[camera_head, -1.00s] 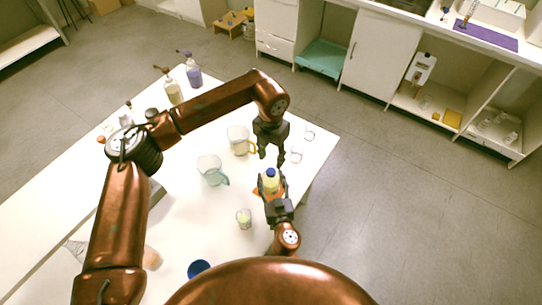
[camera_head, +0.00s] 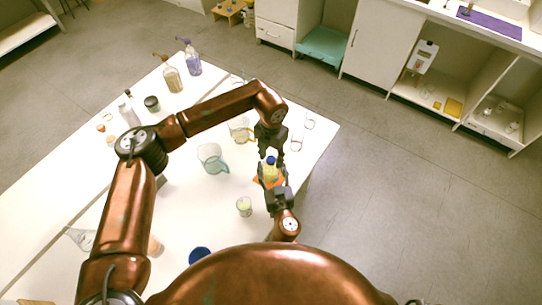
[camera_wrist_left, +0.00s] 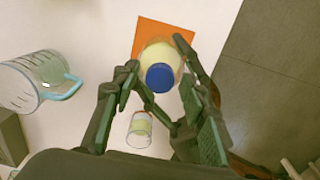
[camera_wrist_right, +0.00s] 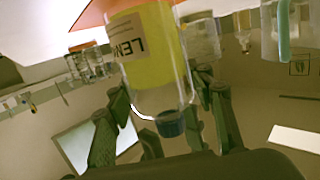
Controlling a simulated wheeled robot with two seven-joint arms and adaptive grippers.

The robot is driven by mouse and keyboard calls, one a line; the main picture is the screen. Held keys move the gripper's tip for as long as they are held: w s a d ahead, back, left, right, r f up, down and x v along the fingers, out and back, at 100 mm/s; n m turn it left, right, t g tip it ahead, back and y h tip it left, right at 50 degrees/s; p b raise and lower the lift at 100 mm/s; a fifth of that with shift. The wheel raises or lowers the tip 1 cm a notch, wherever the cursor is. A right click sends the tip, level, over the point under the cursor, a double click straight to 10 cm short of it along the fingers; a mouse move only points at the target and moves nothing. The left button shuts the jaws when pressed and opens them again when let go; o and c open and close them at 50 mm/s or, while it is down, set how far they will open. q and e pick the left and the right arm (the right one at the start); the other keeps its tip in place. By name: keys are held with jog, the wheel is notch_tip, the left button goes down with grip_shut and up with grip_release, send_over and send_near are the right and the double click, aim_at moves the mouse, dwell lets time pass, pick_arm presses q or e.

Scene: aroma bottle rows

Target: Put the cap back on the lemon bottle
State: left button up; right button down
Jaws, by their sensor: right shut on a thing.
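The lemon bottle (camera_head: 270,173) is upright, yellow inside, at the table's right edge; its label shows in the right wrist view (camera_wrist_right: 150,45). A blue cap (camera_wrist_left: 160,77) is at the bottle's mouth; I cannot tell whether it is fully seated. The cap shows small in the right wrist view (camera_wrist_right: 170,123). My right gripper (camera_head: 276,183) is shut around the bottle's sides from the near side. My left gripper (camera_head: 271,152) is just above the cap, fingers pointing down, open and empty, apart from the cap.
An orange mat (camera_wrist_left: 165,33) lies under the bottle. A small glass (camera_head: 244,206) stands to its left on the table. A blue-handled measuring jug (camera_head: 211,158) and another jug (camera_head: 239,130) stand farther back. Two pump bottles are at the far left. Open floor lies right of the table.

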pick_arm(q)
grip_shut()
dwell(0.3)
jog(key=shift+o, duration=1)
grip_release()
jog(key=shift+r, duration=0.1)
notch_tip(320, 180, up, 12)
pick_arm(e)
jog(key=c, duration=0.9)
grip_release()
jog(key=shift+o, duration=0.2)
